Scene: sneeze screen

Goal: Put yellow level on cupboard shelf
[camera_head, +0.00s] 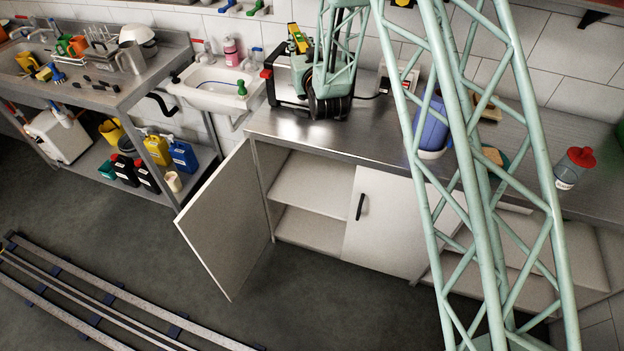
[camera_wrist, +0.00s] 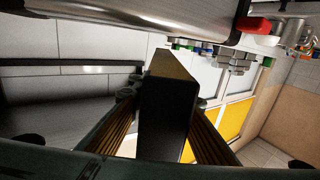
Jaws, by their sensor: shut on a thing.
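The yellow level (camera_head: 298,38) shows in the head view above the chrome toaster at the back of the counter, tilted, with a dark end. In the wrist view its dark end (camera_wrist: 168,112) stands between the two ribbed fingers. My gripper (camera_wrist: 165,100) is shut on it. In the head view the fingers are mostly hidden by my arm. The cupboard (camera_head: 395,225) is below the counter. Its left door (camera_head: 222,222) stands open, and its shelf (camera_head: 310,185) is bare in the visible part. The level is above and behind the cupboard opening.
The toaster (camera_head: 283,78) is close beside my arm; its red knob (camera_wrist: 253,25) shows in the wrist view. A small sink (camera_head: 215,90) is to the left. A blue container (camera_head: 432,125) and a red-lidded jar (camera_head: 573,167) stand on the counter. The open door projects over the floor.

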